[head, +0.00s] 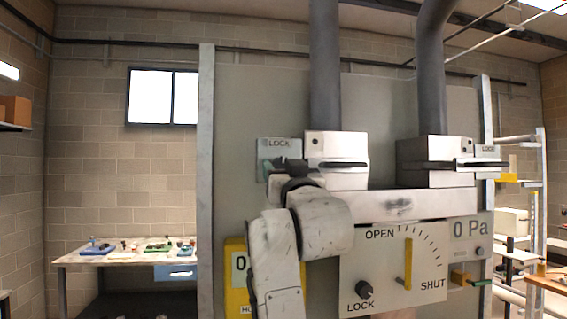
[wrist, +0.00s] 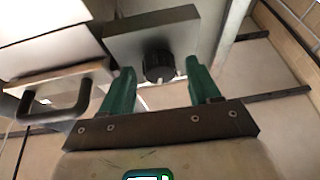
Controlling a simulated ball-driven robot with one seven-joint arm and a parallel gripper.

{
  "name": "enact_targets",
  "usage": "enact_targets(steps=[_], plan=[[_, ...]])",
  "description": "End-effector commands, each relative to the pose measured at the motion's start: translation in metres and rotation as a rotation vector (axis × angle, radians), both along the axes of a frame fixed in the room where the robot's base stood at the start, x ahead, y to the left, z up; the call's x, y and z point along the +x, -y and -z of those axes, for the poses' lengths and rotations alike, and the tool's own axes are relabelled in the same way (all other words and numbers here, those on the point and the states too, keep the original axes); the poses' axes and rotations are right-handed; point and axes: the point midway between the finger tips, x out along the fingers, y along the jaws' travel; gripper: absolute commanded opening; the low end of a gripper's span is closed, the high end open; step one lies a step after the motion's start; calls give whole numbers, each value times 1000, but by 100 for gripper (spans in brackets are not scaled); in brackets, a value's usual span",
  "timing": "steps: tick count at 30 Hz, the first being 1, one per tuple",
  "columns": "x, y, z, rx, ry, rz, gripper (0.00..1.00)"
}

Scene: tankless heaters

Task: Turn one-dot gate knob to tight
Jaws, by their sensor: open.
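In the head view, a white gate box (head: 337,148) with one small dark dot and a dark horizontal handle sits on the left pipe. A grey LOCK plate (head: 277,146) stands at its left. Its knob is hidden in the head view by my gripper (head: 288,168). In the wrist view, a black round knob (wrist: 159,65) sits on the grey plate (wrist: 190,32). My gripper (wrist: 160,78) is open, with one green finger on each side of the knob. Gaps show between fingers and knob. A short white mark shows below the knob.
A second gate box (head: 421,150) with another LOCK plate (head: 490,150) is at the right. Below is a white panel with a yellow lever (head: 408,264) between OPEN and SHUT and a black LOCK knob (head: 364,290). A dark handle (wrist: 60,106) lies left of my fingers.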

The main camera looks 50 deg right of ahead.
Motion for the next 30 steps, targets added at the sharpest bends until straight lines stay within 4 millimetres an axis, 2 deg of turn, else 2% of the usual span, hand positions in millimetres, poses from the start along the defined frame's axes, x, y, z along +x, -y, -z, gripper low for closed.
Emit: enact_targets(steps=[10, 27, 30], plan=[[4, 2, -1, 1, -1, 0, 62], [3, 2, -1, 0, -1, -1, 8], [3, 2, -1, 1, 0, 0, 6]])
